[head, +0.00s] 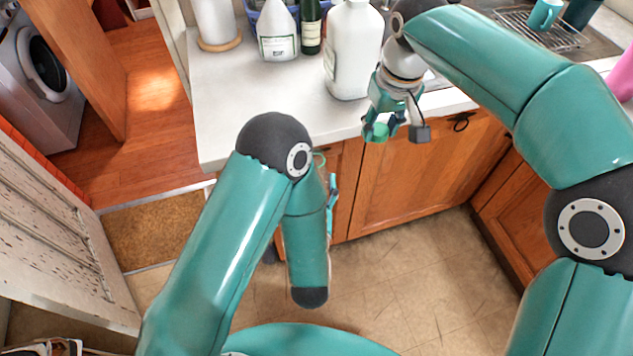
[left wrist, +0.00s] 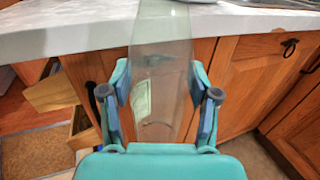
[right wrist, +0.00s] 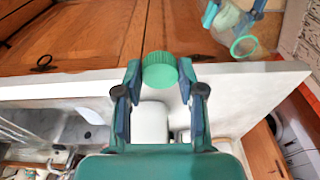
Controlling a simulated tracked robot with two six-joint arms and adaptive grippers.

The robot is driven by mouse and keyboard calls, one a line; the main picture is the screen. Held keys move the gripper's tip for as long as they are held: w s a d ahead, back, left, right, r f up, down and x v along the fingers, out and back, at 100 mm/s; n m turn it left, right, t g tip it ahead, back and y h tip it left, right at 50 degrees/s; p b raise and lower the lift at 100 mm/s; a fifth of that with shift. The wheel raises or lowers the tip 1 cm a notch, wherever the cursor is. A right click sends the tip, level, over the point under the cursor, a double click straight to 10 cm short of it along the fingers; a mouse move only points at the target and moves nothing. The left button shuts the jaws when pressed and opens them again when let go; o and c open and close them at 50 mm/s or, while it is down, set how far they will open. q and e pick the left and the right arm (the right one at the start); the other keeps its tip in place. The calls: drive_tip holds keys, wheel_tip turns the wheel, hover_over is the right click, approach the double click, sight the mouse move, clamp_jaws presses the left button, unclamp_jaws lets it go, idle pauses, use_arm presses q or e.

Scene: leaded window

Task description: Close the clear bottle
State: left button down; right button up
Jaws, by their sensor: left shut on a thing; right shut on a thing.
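The clear bottle (left wrist: 163,85) is see-through. It stands between the fingers of my left gripper (left wrist: 160,95), which is shut on it in front of the counter edge. In the right wrist view the clear bottle (right wrist: 228,18) shows an open mouth with a green rim, uncapped. My right gripper (right wrist: 160,88) is shut on a round green ribbed cap (right wrist: 160,70). In the head view the cap (head: 377,132) hangs in front of the counter, right of the bottle and apart from it. There my left arm hides most of the bottle and left gripper.
The white counter (head: 260,110) lies behind both grippers. On it stand a large white jug (head: 352,50), a smaller white bottle (head: 278,35), a dark green bottle (head: 311,28) and a paper roll (head: 214,22). Wooden cabinet doors (head: 410,180) are below. The tiled floor is clear.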

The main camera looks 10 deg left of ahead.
drive_tip(key=s+a+r, duration=0.1)
drive_tip(key=a, duration=0.2)
drive_tip(key=s+a+r+n, duration=0.1)
drive_tip(key=s+a, duration=0.1)
drive_tip(key=a, duration=0.2)
drive_tip(key=s+a+r+n, duration=0.1)
drive_tip(key=a, duration=0.3)
drive_tip(key=shift+s, duration=0.35)
drive_tip(key=shift+d+f, duration=0.1)
drive_tip(key=shift+f, duration=1.95)
drive_tip(key=shift+s+r, duration=0.1)
drive_tip(key=shift+s, duration=0.05)
drive_tip(key=shift+f, duration=0.9)
drive_tip(key=shift+f, duration=0.6)
